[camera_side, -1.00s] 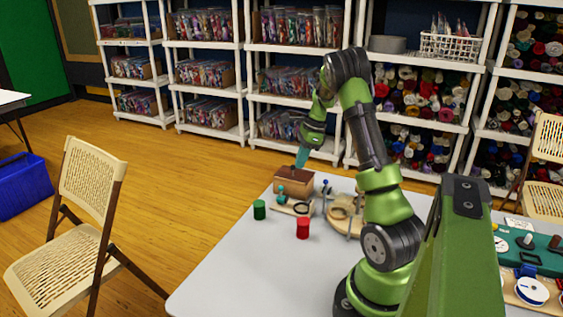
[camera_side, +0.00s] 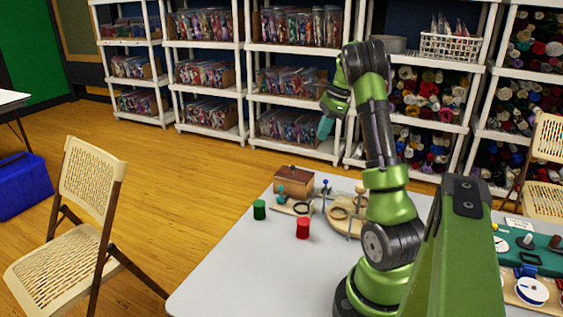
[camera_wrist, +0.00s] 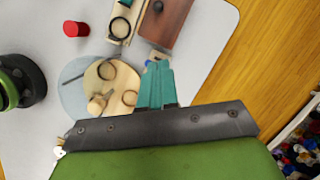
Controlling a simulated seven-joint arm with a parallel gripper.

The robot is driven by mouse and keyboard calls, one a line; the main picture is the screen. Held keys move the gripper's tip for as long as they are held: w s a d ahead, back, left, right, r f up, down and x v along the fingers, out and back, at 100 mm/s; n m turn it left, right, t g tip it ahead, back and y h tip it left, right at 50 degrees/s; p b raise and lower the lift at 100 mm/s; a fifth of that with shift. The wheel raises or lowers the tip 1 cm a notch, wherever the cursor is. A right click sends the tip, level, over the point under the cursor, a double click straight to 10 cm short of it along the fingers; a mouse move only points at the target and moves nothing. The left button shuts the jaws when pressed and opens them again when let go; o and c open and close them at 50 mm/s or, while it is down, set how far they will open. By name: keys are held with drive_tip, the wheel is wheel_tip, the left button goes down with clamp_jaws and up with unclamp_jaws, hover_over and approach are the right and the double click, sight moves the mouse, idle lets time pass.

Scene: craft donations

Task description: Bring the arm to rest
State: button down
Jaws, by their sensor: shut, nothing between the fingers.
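My gripper (camera_side: 325,128) is raised above the far end of the table, its teal fingers pointing down and closed together. In the wrist view the gripper (camera_wrist: 158,72) shows its teal fingers side by side with nothing between them. The light grey table (camera_side: 240,270) lies below, with the wooden box (camera_side: 291,181) standing clear of the gripper at the far left edge. The wooden box also shows at the top of the wrist view (camera_wrist: 168,22).
A green cylinder (camera_side: 259,209) and a red cylinder (camera_side: 303,228) stand on the table. A round wooden board (camera_side: 341,213) and a small wooden stand with a black ring (camera_side: 301,209) are near the box. Shelves stand behind; a folding chair (camera_side: 92,190) is at left.

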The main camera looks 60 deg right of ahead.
drive_tip(key=w+a+r+n+t+h, duration=0.1)
drive_tip(key=w+a+r+n, duration=0.1)
drive_tip(key=a+n, duration=0.75)
drive_tip(key=w+a+r+n+t, duration=0.15)
drive_tip(key=a+n, duration=0.45)
drive_tip(key=a, duration=0.7)
drive_tip(key=s+a+r+n+t, duration=0.1)
drive_tip(key=s+a+n, duration=0.1)
drive_tip(key=a+n, duration=0.3)
drive_tip(key=s+a+n+t+y, duration=0.1)
drive_tip(key=s+a+n, duration=0.2)
drive_tip(key=a, duration=1.1)
drive_tip(key=shift+a+r+n, duration=0.3)
drive_tip(key=shift+r+n, duration=0.05)
drive_tip(key=shift+n, duration=0.5)
